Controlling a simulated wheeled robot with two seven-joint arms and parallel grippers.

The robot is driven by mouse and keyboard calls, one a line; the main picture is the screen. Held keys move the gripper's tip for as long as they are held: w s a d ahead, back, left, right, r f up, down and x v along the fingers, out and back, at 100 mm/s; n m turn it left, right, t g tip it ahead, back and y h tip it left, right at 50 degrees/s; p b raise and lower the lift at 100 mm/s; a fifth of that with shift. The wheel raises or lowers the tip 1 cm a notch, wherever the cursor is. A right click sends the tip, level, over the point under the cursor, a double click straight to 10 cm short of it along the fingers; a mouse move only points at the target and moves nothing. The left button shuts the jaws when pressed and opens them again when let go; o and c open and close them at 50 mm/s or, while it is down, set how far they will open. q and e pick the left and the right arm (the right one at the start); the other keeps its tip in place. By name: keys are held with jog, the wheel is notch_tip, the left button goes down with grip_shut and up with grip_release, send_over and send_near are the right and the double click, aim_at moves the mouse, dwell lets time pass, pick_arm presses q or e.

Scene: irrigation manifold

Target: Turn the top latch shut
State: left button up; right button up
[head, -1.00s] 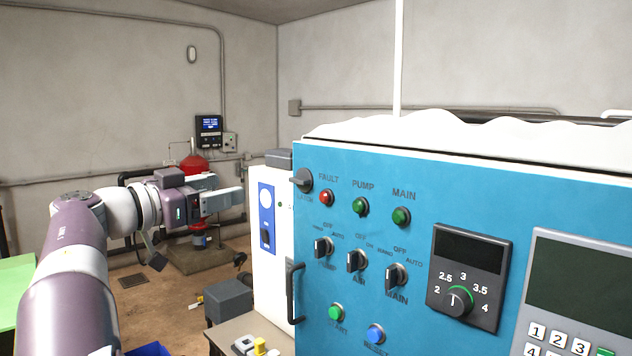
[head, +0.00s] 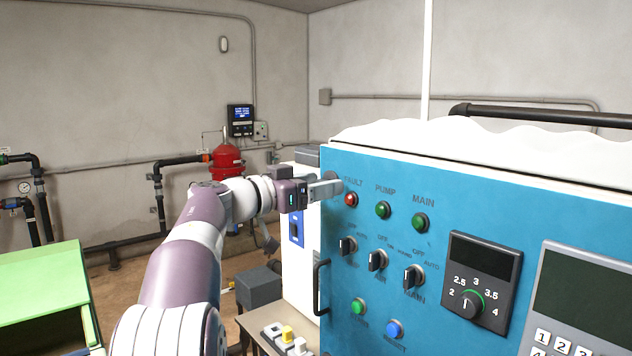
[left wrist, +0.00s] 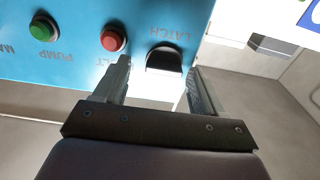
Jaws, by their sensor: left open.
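The blue control panel (head: 390,300) carries the top latch at its upper left corner. In the left wrist view, the latch (left wrist: 164,60) is a dark round knob beside the upside-down word LATCH. In the head view, my gripper mostly hides it. My left gripper (head: 337,187) is at that corner, its fingers pointing at the panel face. In the left wrist view, its open fingers (left wrist: 160,70) stand on either side of the latch, with gaps visible; I cannot tell whether either finger touches it. My right gripper is not in view.
The red fault lamp (head: 351,199) sits close beside the latch, with the green pump lamp (head: 383,210) further right. A black door handle (head: 318,287) is below. A white cabinet (head: 300,265) stands behind the panel's left edge. A green bin (head: 45,290) is at left.

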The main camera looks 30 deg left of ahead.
pick_arm(q)
jog(key=shift+w+a+f, duration=0.15)
jog(key=shift+a, duration=0.05)
jog(key=shift+w+a, duration=0.1)
jog(key=shift+a, duration=0.05)
jog(key=c, duration=1)
jog(key=shift+d, duration=0.2)
jog(key=shift+c, duration=0.3)
